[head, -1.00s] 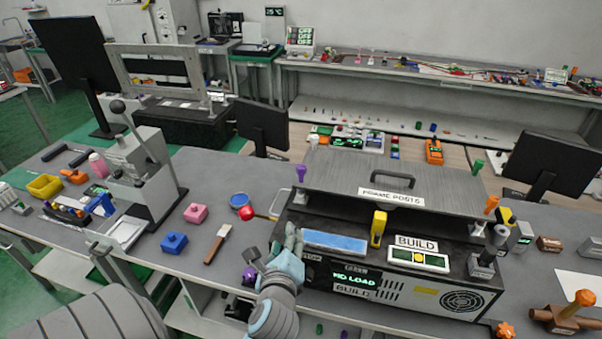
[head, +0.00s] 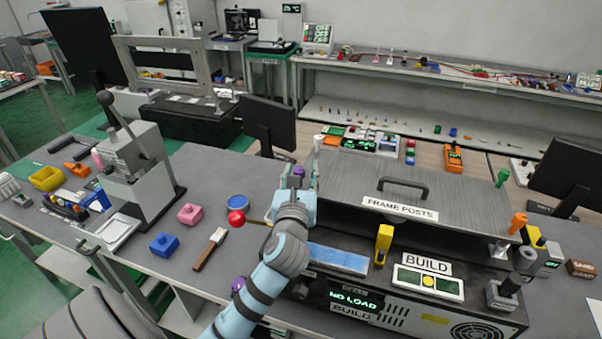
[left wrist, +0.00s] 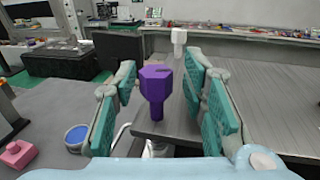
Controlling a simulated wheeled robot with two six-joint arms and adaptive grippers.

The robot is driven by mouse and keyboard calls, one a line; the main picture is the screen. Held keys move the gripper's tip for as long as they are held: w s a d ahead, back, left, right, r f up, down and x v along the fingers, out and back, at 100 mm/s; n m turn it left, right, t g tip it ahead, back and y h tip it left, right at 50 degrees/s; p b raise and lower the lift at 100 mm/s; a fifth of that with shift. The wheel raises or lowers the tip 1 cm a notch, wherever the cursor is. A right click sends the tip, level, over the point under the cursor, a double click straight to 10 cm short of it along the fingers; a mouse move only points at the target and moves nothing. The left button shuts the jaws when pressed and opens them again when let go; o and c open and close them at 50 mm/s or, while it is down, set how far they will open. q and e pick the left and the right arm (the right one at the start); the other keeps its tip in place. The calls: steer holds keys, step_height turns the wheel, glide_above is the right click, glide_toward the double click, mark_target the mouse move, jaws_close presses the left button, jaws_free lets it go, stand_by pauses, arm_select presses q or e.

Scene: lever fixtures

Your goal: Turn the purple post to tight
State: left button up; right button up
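The purple post (head: 299,171) stands at the near left corner of the grey plate labelled FRAME POSTS (head: 460,188). In the left wrist view the purple post (left wrist: 155,86) is upright with a faceted head and a narrower stem. My left gripper (left wrist: 162,95) is open, with one teal finger on each side of the post and visible gaps between. In the head view the left gripper (head: 300,178) partly hides the post. My right gripper is not in view.
A white post (head: 319,141) stands behind the purple one; green (head: 502,177) and orange (head: 518,223) posts stand at the right corners. A red-knobbed lever (head: 237,218) is close to my left arm. A NO LOAD display (head: 353,300) is on the front panel.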

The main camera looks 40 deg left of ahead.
arm_select(q)
steer(key=shift+s+r, duration=0.35)
steer(key=shift+s, duration=0.05)
steer(key=c, duration=0.3)
steer(key=shift+w+f, duration=0.1)
jaws_close()
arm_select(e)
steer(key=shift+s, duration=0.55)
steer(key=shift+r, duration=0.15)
